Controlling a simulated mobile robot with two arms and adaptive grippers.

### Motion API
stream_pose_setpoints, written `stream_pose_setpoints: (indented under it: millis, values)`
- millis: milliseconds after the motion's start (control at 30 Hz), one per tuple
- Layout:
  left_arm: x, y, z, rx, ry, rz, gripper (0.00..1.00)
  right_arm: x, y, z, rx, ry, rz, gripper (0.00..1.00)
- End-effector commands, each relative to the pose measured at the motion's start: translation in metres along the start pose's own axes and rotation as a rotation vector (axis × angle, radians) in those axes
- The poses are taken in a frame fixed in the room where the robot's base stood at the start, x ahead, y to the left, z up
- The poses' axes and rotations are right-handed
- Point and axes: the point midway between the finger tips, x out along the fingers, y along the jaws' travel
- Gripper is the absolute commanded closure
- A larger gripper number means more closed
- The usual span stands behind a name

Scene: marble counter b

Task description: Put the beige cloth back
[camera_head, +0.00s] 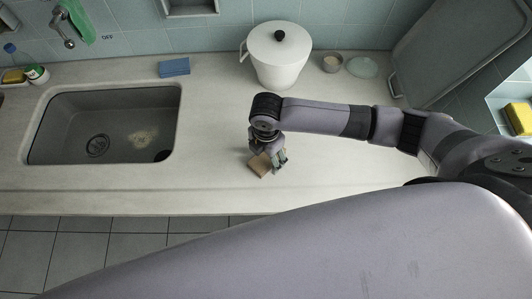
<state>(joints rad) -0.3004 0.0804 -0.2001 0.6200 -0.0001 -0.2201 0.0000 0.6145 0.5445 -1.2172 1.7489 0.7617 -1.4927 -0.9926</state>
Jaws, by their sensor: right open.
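A small tan, squarish piece, which looks like the beige cloth (259,166), lies near the front edge of the counter. My right gripper (270,158) points down at it from above, with its fingers open at the cloth's upper right side. The fingers hide part of the cloth, and I cannot tell whether they touch it. My left gripper is out of view.
The sink (105,125) is on the left, with a blue sponge or cloth (175,67) behind its right end. A white lidded pot (279,58) stands behind my right gripper. A green cloth (77,20) hangs at the tap. The counter between sink and gripper is clear.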

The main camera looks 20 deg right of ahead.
Motion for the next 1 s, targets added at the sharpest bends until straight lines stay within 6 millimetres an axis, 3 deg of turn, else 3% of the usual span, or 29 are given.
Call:
stream_pose_setpoints:
  millis: [267,700,1000]
  values:
    - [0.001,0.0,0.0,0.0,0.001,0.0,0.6,-0.011,0.001,0.001,0.0,0.0,0.002,0.31]
    - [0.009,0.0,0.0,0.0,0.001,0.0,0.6,-0.1,0.001,0.001,0.0,-0.001,0.004,0.31]
    - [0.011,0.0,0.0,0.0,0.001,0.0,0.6,-0.123,0.0,0.0,0.001,0.0,-0.001,0.31]
